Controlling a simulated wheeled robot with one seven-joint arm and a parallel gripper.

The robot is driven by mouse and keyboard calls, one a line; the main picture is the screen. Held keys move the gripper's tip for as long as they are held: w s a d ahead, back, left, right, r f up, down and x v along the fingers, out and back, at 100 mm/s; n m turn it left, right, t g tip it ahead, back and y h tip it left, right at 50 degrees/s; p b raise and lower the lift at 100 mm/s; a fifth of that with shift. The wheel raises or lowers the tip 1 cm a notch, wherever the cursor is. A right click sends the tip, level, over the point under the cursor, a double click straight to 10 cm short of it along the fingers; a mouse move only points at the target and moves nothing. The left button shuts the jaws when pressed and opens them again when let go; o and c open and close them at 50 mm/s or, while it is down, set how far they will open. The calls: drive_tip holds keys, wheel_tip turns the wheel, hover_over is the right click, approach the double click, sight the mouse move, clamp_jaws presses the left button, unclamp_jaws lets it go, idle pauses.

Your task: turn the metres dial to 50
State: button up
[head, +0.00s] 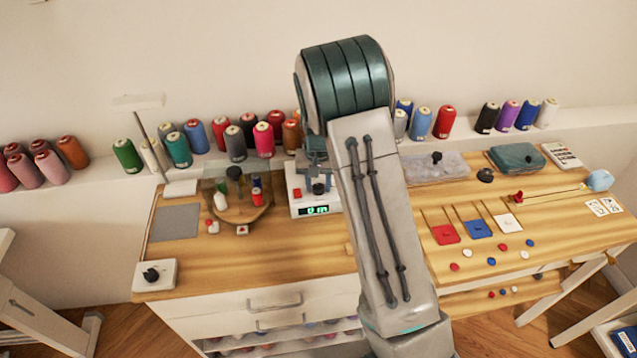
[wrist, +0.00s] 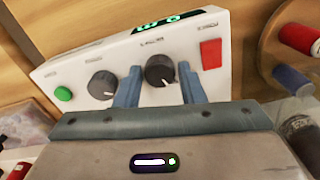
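The white counter box (head: 304,204) stands on the wooden table, with a green display (head: 314,210) reading 0 m; the display shows upside down at the top of the wrist view (wrist: 163,22). In the wrist view a black dial (wrist: 159,71) with a white pointer mark sits between the two fingers of my gripper (wrist: 159,72). The fingers are apart, one on each side of this dial, with a narrow gap showing. A second, grey dial (wrist: 102,85) is to the left. The dial labels are too small to read. In the head view my arm hides part of the box.
A red switch (wrist: 210,53) is close to my right finger, and a green button (wrist: 63,94) is at the box's left end. A round wooden stand (head: 243,213) with spools is beside the box.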

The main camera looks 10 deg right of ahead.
sight(318, 186)
drive_tip(key=shift+o, duration=0.9)
wheel_tip(318, 186, up, 14)
drive_tip(key=b, duration=0.1)
drive_tip(key=s+d+r+t, duration=0.1)
drive_tip(key=s+r, duration=0.2)
drive_tip(key=s, duration=0.4)
drive_tip(key=s+d+r, duration=0.2)
drive_tip(key=s+r, duration=0.1)
drive_tip(key=s, duration=0.3)
drive_tip(key=s+f+n+t, duration=0.2)
drive_tip(key=s, duration=1.3)
drive_tip(key=shift+s+d, duration=0.25)
drive_tip(key=shift+d, duration=0.15)
